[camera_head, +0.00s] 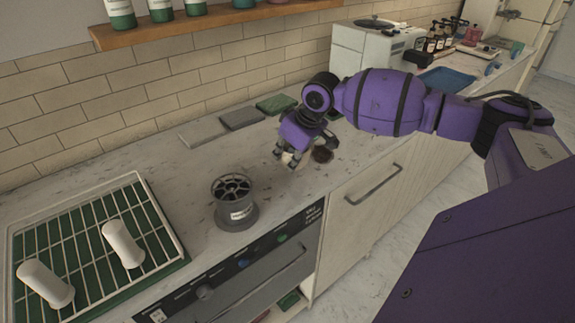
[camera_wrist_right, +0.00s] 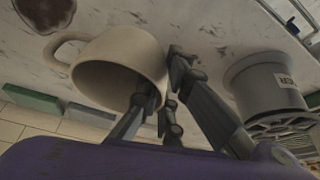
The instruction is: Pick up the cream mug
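The cream mug (camera_wrist_right: 120,60) stands on the counter, its opening facing my right wrist camera and its handle on the left in that view. In the head view only a bit of the mug (camera_head: 289,159) shows, behind my right gripper (camera_head: 287,152). In the right wrist view, the fingers of this gripper (camera_wrist_right: 163,90) straddle the mug's wall: one is at the opening, the other outside on the right. I cannot tell whether they press on the wall. My left gripper is not in view.
A grey cylinder (camera_head: 236,214) with a slotted top stands near the counter's front edge. A dark brown round patch (camera_head: 322,154) lies beside the mug. Grey and green blocks (camera_head: 276,104) lie by the wall.

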